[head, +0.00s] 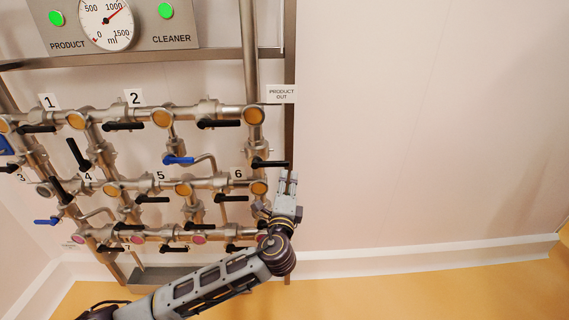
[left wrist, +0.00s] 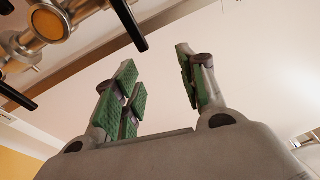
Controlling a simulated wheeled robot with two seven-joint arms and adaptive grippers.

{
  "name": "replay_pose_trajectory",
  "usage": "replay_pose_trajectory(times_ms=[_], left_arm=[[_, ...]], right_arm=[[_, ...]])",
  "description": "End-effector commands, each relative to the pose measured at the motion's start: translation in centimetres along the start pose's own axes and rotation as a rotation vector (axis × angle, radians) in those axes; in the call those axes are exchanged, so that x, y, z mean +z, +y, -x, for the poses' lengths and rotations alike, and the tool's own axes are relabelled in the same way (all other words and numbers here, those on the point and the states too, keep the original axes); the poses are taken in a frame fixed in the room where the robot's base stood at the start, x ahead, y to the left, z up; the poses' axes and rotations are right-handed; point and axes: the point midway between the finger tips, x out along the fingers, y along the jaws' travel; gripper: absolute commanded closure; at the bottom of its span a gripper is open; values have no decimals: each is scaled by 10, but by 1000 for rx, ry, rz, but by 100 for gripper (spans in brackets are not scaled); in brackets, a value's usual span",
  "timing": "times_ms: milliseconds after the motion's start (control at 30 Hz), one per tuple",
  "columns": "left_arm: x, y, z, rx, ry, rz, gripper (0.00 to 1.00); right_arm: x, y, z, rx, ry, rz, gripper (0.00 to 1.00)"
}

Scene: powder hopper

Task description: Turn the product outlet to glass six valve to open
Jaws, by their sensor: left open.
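A black valve handle (head: 271,163) sits on the vertical pipe between the PRODUCT OUT label (head: 281,93) and the label 6 (head: 238,174). It lies level and points right, across the pipe. My left gripper (head: 288,182) is just below the free end of this handle; I cannot tell whether they touch. In the left wrist view its green-padded fingers (left wrist: 160,78) are spread with nothing between them. A black handle (left wrist: 128,22) shows there beyond the fingertips, up and left, outside the gap. My right gripper is not in view.
More pipes with black handles and blue handles (head: 178,160) fill the rack to the left. A round orange-faced fitting (head: 259,188) is close left of my left gripper. A steel post (head: 290,60) stands behind the gripper. The wall to the right is bare.

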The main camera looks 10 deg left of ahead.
Motion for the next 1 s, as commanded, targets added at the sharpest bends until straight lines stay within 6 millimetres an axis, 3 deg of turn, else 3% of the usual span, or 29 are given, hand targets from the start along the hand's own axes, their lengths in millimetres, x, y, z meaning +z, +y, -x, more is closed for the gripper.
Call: replay_pose_trajectory(times_ms=[533, 1000], left_arm=[[28, 20, 8, 105, -140, 119, 59], [29, 20, 7, 104, -141, 131, 59]], right_arm=[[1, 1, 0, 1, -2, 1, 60], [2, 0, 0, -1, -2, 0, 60]])
